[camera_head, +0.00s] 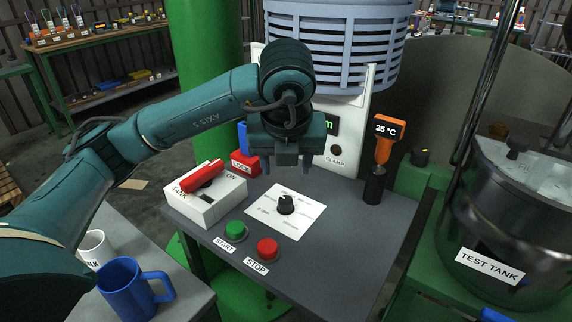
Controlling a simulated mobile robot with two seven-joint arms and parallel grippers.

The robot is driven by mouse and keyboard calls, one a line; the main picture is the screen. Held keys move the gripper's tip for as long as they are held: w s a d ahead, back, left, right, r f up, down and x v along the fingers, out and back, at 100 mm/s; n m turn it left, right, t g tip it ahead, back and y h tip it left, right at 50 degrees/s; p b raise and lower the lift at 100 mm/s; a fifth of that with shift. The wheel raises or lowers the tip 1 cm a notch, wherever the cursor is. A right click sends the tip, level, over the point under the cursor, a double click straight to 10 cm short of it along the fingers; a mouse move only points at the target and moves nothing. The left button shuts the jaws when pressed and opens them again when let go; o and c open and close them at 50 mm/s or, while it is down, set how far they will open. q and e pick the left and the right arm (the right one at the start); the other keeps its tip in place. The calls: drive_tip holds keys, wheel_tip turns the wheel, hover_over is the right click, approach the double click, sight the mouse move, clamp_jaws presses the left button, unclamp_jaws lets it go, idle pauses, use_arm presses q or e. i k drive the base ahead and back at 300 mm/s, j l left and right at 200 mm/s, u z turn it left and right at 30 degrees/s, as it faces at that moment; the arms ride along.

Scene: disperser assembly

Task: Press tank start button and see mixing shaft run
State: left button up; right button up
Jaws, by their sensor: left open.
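The green start button (235,230) sits on the grey control panel (340,235), with a START label in front of it. The red stop button (267,249) is to its right. My left gripper (287,166) is open and empty, pointing down above the back of the panel, behind the black dial (286,203) and apart from the buttons. The test tank (510,225) stands at the right, with a pale surface inside. I cannot make out clearly whether a shaft is turning. My right gripper is not in view.
A white tank switch box (207,207) with a red lever (203,174) stands left of the dial. An orange thermometer reading 25 °C (387,131) stands at the back right. A blue mug (122,291) and a white mug (93,248) are at lower left.

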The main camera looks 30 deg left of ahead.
sight(235, 229)
drive_tip(key=k, duration=1)
